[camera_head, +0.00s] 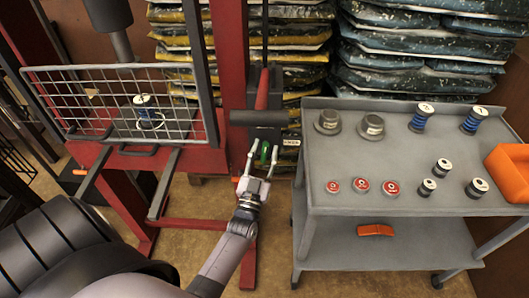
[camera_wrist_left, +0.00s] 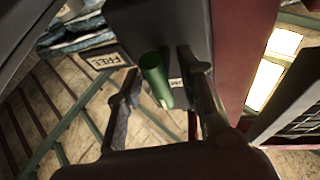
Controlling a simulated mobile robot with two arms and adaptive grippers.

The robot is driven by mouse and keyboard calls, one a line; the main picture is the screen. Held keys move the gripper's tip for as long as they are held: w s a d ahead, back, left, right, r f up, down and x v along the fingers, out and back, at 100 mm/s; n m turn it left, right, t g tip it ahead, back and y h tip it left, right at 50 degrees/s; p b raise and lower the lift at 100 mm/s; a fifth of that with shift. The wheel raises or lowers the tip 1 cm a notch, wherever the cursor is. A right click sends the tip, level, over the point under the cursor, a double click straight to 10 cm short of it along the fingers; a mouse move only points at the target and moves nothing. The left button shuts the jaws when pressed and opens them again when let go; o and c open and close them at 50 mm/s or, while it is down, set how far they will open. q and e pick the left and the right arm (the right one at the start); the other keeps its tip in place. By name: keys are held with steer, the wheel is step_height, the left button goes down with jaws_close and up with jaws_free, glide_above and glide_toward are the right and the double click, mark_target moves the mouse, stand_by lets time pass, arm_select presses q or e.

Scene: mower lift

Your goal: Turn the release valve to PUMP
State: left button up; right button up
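The green release valve (camera_head: 265,151) is on the dark pump body by the red post. It also shows in the left wrist view as a green cylinder (camera_wrist_left: 154,76). A label reading FREE (camera_wrist_left: 103,61) is to its left there. A second small label (camera_wrist_left: 176,84) to its right is partly hidden and unreadable. My left gripper (camera_head: 263,152) is open, with one finger on either side of the valve. In the left wrist view my left gripper (camera_wrist_left: 160,70) shows gaps between fingers and valve; contact is not visible. My right gripper is out of view.
A red press frame (camera_head: 231,70) with a wire guard (camera_head: 112,97) stands at the left. A dark horizontal bar (camera_head: 258,117) is just above the valve. A grey cart (camera_head: 345,150) with spools and an orange bin (camera_head: 512,170) is at the right. Stacked bags (camera_head: 420,60) stand behind.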

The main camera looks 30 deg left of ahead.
arm_select(q)
steer(key=shift+c, duration=0.2)
jaws_close()
steer(key=shift+f, duration=0.15)
steer(key=shift+f+n+b, duration=0.1)
steer(key=shift+n+b, duration=0.35)
steer(key=shift+n, duration=0.15)
steer(key=shift+n+y, duration=0.4)
steer(key=shift+n, duration=0.1)
steer(key=shift+r, duration=0.2)
steer(key=shift+o, duration=0.2)
jaws_free()
steer(key=shift+d, duration=0.15)
